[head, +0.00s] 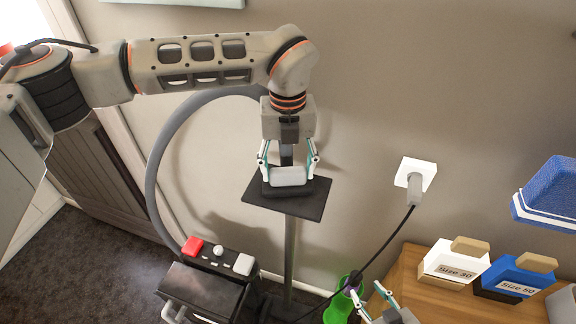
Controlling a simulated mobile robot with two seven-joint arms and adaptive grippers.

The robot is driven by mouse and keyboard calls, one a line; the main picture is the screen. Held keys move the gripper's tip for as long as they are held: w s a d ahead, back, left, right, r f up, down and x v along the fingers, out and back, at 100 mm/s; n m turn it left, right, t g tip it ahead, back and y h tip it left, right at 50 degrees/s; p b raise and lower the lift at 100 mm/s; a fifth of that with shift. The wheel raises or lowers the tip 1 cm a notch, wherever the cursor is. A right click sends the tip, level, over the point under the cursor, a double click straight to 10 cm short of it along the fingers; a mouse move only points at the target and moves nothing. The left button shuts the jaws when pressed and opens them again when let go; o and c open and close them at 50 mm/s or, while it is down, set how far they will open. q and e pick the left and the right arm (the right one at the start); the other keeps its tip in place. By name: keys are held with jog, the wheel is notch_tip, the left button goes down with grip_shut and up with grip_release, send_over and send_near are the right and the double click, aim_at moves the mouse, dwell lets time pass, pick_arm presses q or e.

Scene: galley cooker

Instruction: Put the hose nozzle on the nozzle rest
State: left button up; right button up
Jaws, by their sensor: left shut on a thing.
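My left gripper (288,168) points down, with its two white-and-teal fingers shut on the hose nozzle (290,177), a light grey block with a dark lower part. The nozzle rest (256,200) is a black square plate on a grey post. The nozzle is over the middle of the plate; I cannot tell whether it touches it. A thick grey hose (157,160) arcs from a black machine up behind my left gripper. My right gripper (366,290) is at the bottom edge, partly cut off, its fingers apart beside a black cable.
The black machine (205,288) has red and white buttons. A plug sits in a white wall socket (417,173). A wooden table (420,302) at right holds boxes labelled Size 30 (455,264) and Size 50 (517,276). A green object (338,311) stands near my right gripper.

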pick_arm(q)
jog(key=shift+f, duration=0.15)
jog(key=o, duration=1.2)
jog(key=shift+c, duration=0.2)
pick_arm(e)
jog(key=shift+s+a, duration=0.1)
jog(key=shift+a, duration=0.3)
pick_arm(q)
jog(key=shift+r, duration=0.2)
pick_arm(e)
jog(key=shift+r, duration=0.1)
